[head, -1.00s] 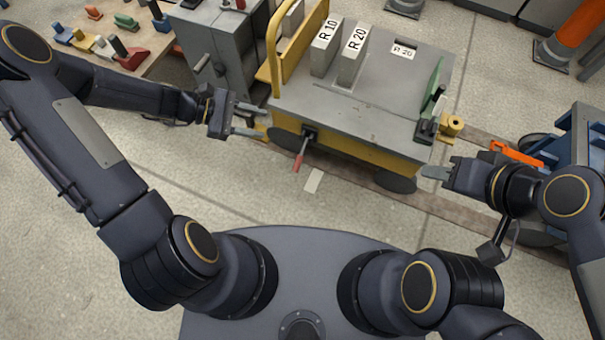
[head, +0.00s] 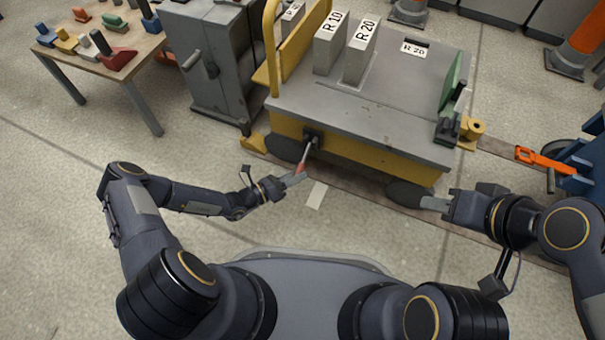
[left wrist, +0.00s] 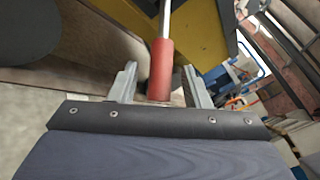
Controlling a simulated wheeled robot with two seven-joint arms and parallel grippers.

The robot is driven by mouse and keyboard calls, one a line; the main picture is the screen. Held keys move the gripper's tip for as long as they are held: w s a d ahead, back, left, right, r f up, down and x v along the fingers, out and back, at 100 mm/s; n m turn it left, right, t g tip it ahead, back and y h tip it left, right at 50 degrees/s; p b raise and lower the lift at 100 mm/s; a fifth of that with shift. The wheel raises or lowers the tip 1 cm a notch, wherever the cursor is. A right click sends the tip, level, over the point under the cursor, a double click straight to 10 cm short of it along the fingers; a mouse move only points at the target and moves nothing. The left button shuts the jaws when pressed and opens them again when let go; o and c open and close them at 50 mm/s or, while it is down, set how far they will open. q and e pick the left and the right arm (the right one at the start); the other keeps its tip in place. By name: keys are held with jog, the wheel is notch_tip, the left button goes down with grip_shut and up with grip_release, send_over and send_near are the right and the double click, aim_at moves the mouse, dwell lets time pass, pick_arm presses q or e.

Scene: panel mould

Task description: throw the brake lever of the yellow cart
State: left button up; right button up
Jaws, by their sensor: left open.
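The yellow cart (head: 360,152) with a grey top stands in the middle of the head view. Its brake lever (head: 309,151) hangs from a dark mount on the near side, a metal rod with a red grip. My left gripper (head: 297,176) is at the red grip in the head view and partly hides it. In the left wrist view the red grip (left wrist: 161,70) lies between the two open fingers (left wrist: 160,85), with gaps on both sides. My right gripper (head: 436,203) is low near the cart's right wheel; its finger opening is unclear.
Blocks labelled R 10 (head: 330,42) and R 20 (head: 361,50) stand on the cart. A grey cabinet (head: 215,60) is left of it, and a table (head: 140,52) with coloured parts is further left. A blue cart with an orange bar (head: 545,160) stands right. Floor at left is clear.

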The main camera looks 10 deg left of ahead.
pick_arm(q)
jog(key=shift+b+x, duration=0.3)
jog(key=shift+x, duration=1.05)
grip_shut()
